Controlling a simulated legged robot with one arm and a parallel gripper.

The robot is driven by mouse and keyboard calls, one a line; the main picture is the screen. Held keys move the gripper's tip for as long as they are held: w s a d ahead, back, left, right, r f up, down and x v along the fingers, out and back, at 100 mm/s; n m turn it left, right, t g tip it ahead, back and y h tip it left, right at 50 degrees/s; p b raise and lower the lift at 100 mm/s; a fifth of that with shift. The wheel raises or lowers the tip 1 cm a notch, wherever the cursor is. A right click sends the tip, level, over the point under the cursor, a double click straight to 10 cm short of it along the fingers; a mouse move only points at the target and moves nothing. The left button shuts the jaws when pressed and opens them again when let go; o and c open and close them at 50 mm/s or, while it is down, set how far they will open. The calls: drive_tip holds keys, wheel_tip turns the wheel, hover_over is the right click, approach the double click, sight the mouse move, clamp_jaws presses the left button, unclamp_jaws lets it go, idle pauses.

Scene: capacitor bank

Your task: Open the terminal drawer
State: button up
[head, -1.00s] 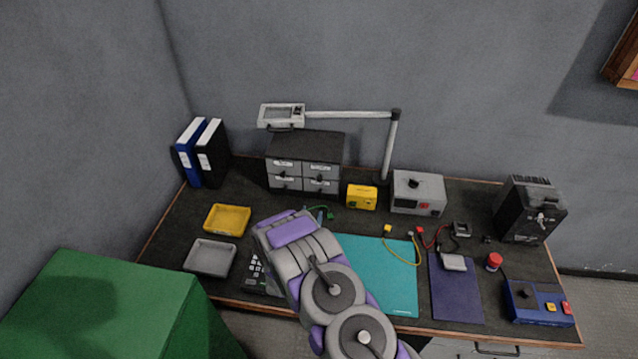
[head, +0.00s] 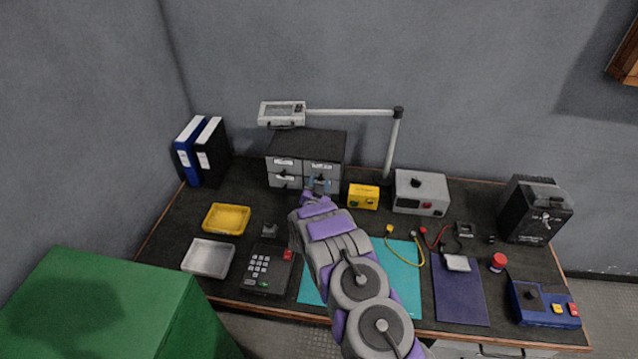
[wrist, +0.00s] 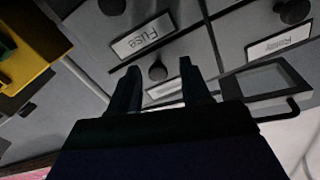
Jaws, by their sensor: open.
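The small grey drawer cabinet (head: 307,145) stands at the back of the bench, with labelled drawers in two rows. My gripper (head: 319,184) is at the cabinet's front, over the lower right drawer, and hides much of it. In the wrist view my gripper (wrist: 162,78) is open, with a dark round knob (wrist: 157,72) showing between its fingertips. I cannot tell whether they touch it. A label reading Fuse (wrist: 143,36) and one reading Relay (wrist: 279,42) show there. A label partly between the fingers is not readable, so I cannot tell which drawer is the terminal one.
A yellow box (head: 363,196) stands just right of the cabinet, close to my gripper. A lamp-like arm (head: 350,114) reaches over the cabinet. A yellow tray (head: 227,218) and a keypad device (head: 266,269) lie to the left on the bench.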

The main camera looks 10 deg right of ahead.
drive_tip(key=shift+w+d, duration=0.3)
drive_tip(key=shift+d, duration=0.05)
drive_tip(key=shift+a, duration=0.15)
clamp_jaws()
idle(0.4)
